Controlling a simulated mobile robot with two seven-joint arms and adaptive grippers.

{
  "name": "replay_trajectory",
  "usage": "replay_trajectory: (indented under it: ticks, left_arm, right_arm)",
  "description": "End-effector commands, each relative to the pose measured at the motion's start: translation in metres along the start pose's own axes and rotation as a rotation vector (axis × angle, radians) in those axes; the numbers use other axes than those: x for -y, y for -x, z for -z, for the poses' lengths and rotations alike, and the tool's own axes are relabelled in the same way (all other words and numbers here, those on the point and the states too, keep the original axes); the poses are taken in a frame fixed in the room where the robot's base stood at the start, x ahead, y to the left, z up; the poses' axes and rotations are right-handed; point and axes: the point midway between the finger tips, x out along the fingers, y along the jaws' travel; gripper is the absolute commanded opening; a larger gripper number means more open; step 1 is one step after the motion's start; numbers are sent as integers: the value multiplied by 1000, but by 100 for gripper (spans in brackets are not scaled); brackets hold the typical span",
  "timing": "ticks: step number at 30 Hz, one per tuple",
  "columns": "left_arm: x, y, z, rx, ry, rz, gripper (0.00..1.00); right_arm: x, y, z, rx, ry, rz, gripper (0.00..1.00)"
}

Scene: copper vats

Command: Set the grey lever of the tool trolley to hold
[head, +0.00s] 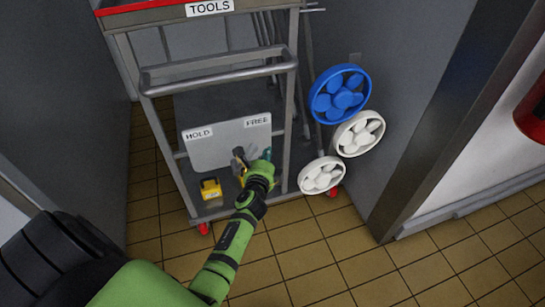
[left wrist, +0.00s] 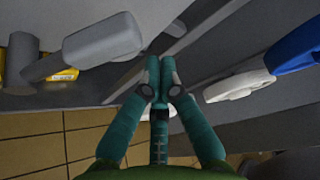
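The tool trolley (head: 220,81) stands ahead with a grey plate (head: 222,149) low on its front. The plate reads HOLD at its left and FREE at its right. The grey lever (head: 239,157) shows in front of the plate, partly hidden by my left gripper (head: 266,154). In the left wrist view the lever (left wrist: 98,46) has a thick rounded grip. The left gripper's teal fingers (left wrist: 160,65) are together with nothing seen between them, just right of the grip, with a small gap in that view. My right gripper is not in view.
A yellow object (head: 210,188) sits low on the trolley, left of my arm. A blue wheel (head: 340,94) and two white wheels (head: 359,133) (head: 321,175) are right of the trolley. A dark door post (head: 425,120) stands farther right. The tiled floor in front is clear.

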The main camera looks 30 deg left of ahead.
Motion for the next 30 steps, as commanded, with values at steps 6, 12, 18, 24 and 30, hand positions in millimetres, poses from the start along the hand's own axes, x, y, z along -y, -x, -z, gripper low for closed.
replay_trajectory:
  ticks: [6, 12, 18, 24, 30]
  left_arm:
    - [0, 5, -13, -1, -1, -1, 0]
    - [0, 6, -14, -1, 1, 0, 0]
    - [-1, 6, -14, -1, 1, 0, 0]
    - [-1, 5, -19, -1, 23, 14, 0]
    - [0, 5, -26, -1, 54, 31, 0]
  right_arm:
    - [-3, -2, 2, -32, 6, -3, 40]
    - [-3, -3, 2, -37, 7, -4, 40]
    - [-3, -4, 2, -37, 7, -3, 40]
    - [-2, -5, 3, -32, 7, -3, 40]
    - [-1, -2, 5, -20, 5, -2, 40]
